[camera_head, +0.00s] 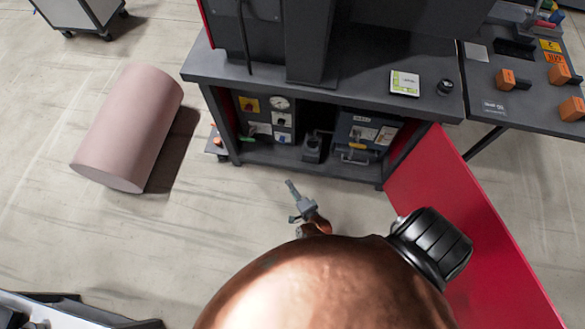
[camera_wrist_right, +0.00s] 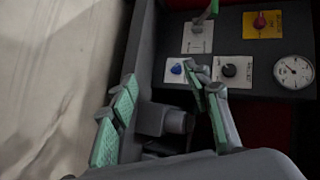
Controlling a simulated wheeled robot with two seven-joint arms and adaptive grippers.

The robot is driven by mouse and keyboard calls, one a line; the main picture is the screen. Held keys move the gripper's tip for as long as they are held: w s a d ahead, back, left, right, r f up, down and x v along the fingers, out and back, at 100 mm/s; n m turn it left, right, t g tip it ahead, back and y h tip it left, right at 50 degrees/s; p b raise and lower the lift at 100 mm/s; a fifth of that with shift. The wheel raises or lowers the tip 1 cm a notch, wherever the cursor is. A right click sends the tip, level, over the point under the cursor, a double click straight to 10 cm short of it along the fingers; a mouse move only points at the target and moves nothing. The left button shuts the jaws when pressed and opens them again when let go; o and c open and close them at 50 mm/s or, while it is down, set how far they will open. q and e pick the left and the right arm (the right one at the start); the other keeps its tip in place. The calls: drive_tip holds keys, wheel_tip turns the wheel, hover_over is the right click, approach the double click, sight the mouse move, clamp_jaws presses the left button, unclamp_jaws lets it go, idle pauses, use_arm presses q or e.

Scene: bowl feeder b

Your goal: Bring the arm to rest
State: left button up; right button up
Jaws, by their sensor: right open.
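My right gripper (camera_head: 296,200) is small in the head view, in front of the dark workbench (camera_head: 225,70), with my copper-coloured arm behind it filling the bottom of the picture. In the right wrist view the same gripper (camera_wrist_right: 165,100) has its two green-padded fingers spread apart, with nothing held between them. My left gripper is not in view.
The red door panel (camera_head: 470,215) stands at the right of the workbench. A pink cylinder (camera_head: 130,125) lies on the floor at the left. A side table (camera_head: 515,100) with orange blocks is at the upper right. Bare floor lies between the cylinder and my arm.

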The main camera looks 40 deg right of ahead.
idle(0.4)
